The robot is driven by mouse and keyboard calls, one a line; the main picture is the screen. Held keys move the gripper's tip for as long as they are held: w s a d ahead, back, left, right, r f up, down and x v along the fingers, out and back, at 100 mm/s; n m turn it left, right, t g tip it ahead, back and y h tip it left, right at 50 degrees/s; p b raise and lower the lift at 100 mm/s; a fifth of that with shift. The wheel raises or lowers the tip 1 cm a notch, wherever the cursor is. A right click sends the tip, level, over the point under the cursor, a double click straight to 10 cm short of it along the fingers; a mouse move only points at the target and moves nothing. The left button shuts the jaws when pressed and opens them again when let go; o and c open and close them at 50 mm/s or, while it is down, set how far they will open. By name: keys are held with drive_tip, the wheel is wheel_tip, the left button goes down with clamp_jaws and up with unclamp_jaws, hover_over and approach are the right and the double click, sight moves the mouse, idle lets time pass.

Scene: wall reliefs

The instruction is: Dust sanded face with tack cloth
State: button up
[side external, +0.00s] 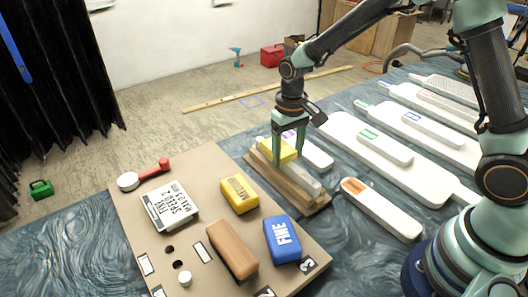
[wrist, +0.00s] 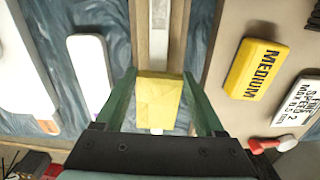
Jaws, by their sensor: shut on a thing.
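My gripper (side external: 289,140) is shut on a yellow block-shaped cloth (side external: 277,150), which I take to be the tack cloth. In the wrist view the yellow cloth (wrist: 158,98) sits between the two green fingers. It is over a long pale strip (side external: 300,177) lying in a wooden holder (side external: 312,204). The strip also shows in the wrist view (wrist: 158,45), running away beyond the cloth. The cloth appears to rest on the strip's far end, but I cannot tell whether it presses on it.
A brown board (side external: 205,223) left of the holder carries a yellow MEDIUM block (side external: 239,195), a blue FINE block (side external: 282,240), a brown block (side external: 232,249), a labelled box (side external: 170,206) and a red-handled tool (side external: 145,174). Several white paddle-like pieces (side external: 380,209) lie to the right.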

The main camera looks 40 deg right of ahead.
drive_tip(key=shift+s, duration=6.75)
wheel_tip(320, 180, up, 8)
